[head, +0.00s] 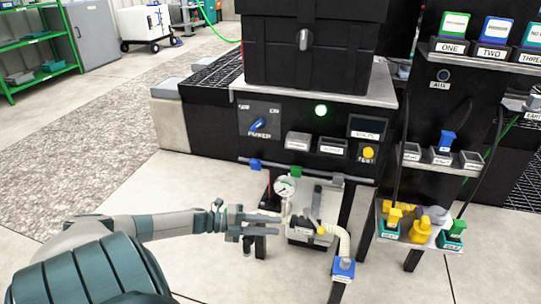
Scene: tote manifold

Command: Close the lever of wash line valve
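My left gripper (271,224) reaches in from the left, low in front of the bench. Its two fingers point right with a gap between them and nothing visibly held. Just right of the fingertips is a small pipe assembly with a round white gauge (285,187), a dark upright handle (317,197) and a yellow-tipped part (321,230). A pale hose (342,240) runs from it to a blue labelled fitting (343,267). I cannot tell which part is the wash line valve's lever or read its label. My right gripper is not in view.
A rack with yellow and green fittings (420,229) stands at the right. The floor on the left is open.

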